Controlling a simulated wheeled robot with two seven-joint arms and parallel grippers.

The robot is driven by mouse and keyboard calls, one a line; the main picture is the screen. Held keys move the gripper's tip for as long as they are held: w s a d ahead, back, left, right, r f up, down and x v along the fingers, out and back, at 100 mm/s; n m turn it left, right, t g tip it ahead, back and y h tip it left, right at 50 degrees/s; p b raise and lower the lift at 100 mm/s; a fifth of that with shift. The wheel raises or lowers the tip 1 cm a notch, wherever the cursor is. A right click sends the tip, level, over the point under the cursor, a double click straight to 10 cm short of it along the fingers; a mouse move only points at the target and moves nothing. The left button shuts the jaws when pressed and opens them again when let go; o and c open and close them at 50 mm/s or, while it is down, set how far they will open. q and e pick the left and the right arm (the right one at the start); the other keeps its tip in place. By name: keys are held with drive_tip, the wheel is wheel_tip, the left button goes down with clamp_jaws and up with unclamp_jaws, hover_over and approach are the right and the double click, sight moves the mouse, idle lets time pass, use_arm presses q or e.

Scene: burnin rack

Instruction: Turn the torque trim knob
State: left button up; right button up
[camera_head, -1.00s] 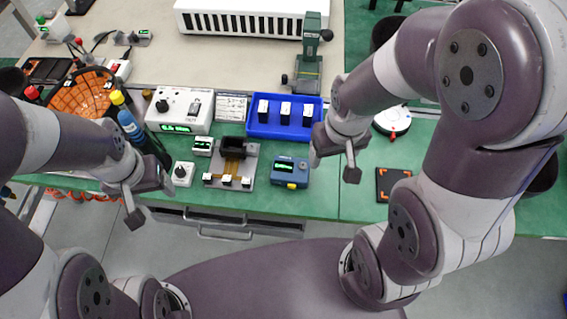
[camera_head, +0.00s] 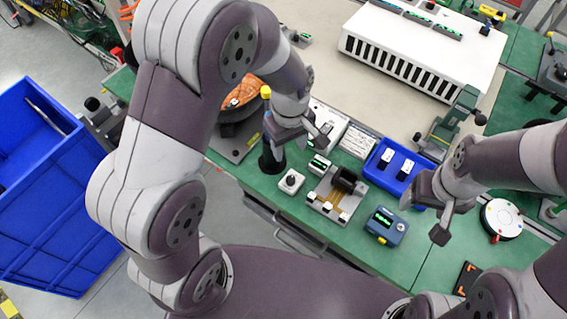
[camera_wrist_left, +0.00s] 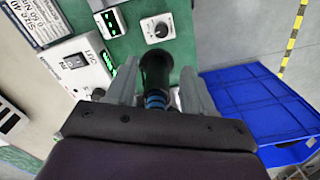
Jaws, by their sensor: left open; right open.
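A small white box with a round black knob (camera_head: 291,180) stands near the bench's front edge. It fits the torque trim knob, but I cannot read its label. The knob (camera_wrist_left: 157,29) shows beyond my fingertips in the left wrist view, uncovered. My left gripper (camera_head: 304,139) is open above the bench, behind the knob box in the head view and apart from it. A dark cylinder with blue bands (camera_wrist_left: 156,82) shows between its fingers (camera_wrist_left: 158,88); I cannot tell any contact. My right gripper (camera_head: 430,214) is open and empty, right of the blue-grey meter (camera_head: 386,226).
A fixture (camera_head: 337,193) stands right of the knob box. A small display unit (camera_head: 319,165) and a blue tray (camera_head: 371,173) are behind. A white instrument (camera_wrist_left: 75,65) lies left of my left fingers. A large blue crate (camera_head: 60,200) stands on the floor at left.

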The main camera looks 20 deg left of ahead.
sight(290, 179)
use_arm(q)
drive_tip(key=shift+n, duration=0.3)
drive_tip(key=f, duration=0.1)
drive_tip(key=s+d+f, duration=0.1)
drive_tip(key=f, duration=0.1)
drive_tip(key=shift+s+d+f, duration=0.2)
drive_tip(key=shift+s+f, duration=0.15)
drive_tip(key=shift+f, duration=0.05)
drive_tip(key=f, duration=0.5)
drive_tip(key=w+f, duration=0.1)
drive_tip(key=f, duration=0.1)
drive_tip(key=shift+a+f+p, duration=0.25)
drive_tip(key=shift+a+p, duration=0.1)
drive_tip(key=shift+p, duration=0.05)
drive_tip(key=shift+s+d+f, duration=0.15)
drive_tip(key=shift+s+f, duration=0.05)
drive_tip(key=shift+f, duration=0.25)
drive_tip(key=shift+w, duration=0.1)
drive_tip(key=shift+c, duration=1.2)
clamp_jaws()
